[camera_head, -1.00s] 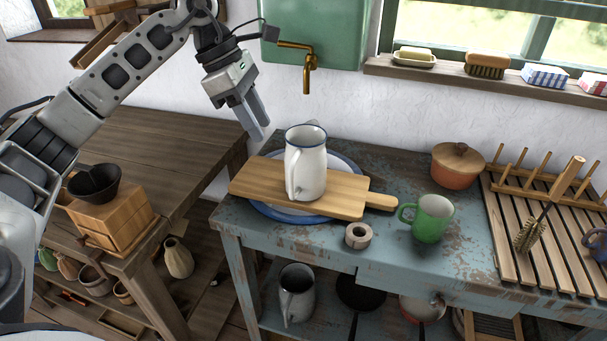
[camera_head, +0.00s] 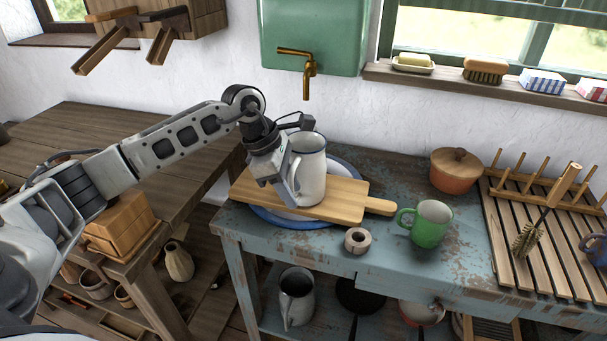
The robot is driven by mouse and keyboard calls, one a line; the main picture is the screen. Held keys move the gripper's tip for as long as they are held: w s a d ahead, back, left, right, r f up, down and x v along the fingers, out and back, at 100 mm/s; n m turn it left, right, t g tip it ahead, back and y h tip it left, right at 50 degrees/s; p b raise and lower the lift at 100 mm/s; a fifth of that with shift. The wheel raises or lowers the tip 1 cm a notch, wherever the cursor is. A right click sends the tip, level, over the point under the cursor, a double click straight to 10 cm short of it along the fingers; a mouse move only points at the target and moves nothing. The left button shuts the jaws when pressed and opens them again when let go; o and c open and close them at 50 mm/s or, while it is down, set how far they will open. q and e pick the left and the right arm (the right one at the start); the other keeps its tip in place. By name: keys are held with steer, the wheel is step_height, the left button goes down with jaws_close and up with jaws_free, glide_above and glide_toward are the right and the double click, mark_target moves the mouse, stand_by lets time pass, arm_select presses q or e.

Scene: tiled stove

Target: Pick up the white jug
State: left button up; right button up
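The white jug (camera_head: 314,176) with a dark blue rim stands upright on a wooden cutting board (camera_head: 345,200). The board lies on a blue-rimmed plate (camera_head: 262,215) on the worn blue table. My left gripper (camera_head: 288,190) is at the jug's left side, pointing down, with its fingers at the handle's place. The gripper hides the handle and part of the jug's left side. I cannot tell whether the fingers are apart or closed on the handle. My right gripper is out of view.
A lidded pot (camera_head: 456,170) and a wooden drying rack (camera_head: 520,245) stand farther right. A brass tap (camera_head: 308,78) hangs behind and above the jug.

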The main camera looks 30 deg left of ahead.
arm_select(q)
steer(key=shift+d+f, duration=0.15)
steer(key=shift+f, duration=0.3)
steer(key=shift+c, duration=0.4)
jaws_close()
steer(key=shift+w+r, duration=0.1)
steer(key=shift+r, duration=0.2)
